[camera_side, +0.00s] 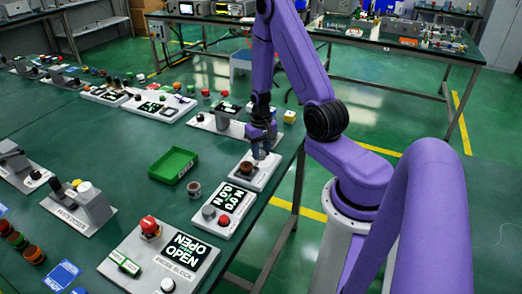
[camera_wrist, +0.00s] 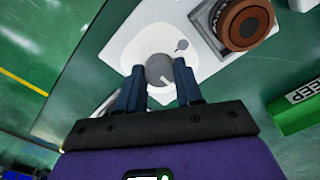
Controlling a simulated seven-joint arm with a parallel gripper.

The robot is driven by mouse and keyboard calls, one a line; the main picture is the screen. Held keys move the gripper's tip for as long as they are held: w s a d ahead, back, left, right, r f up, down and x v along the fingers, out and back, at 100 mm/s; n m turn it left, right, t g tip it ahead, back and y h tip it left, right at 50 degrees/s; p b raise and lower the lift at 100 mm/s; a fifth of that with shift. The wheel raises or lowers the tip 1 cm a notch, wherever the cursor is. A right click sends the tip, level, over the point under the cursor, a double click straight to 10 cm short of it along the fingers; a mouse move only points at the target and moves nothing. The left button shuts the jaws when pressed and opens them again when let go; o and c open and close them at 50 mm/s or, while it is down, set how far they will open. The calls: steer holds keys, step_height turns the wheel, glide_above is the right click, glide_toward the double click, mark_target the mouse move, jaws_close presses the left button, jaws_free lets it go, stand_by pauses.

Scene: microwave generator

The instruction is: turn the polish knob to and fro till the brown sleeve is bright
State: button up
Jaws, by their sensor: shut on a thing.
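My gripper (camera_wrist: 160,85) has its two dark blue fingers on either side of a round grey knob (camera_wrist: 160,70) with a white pointer line, and is shut on it. The knob sits on a white plate (camera_wrist: 125,45). The brown sleeve (camera_wrist: 243,21), dull brown with a dark centre, sits in a grey holder at the plate's right edge in the wrist view. In the side view my gripper (camera_side: 262,150) points down over the white plate (camera_side: 262,178), and the fingers hide the knob. The sleeve (camera_side: 245,168) is small there.
A green tray (camera_side: 173,165) lies left of the plate, and a small brown ring-shaped piece (camera_side: 194,189) stands near it. A panel with a display and knobs (camera_side: 229,206) is in front. The table's right edge runs close beside the plate.

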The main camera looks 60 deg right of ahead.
mark_target(261, 153)
stand_by(0.4)
steer(key=o, duration=1)
steer(key=shift+o, duration=0.2)
steer(key=shift+r, duration=0.1)
step_height(261, 153, up, 17)
steer(key=shift+r, duration=0.15)
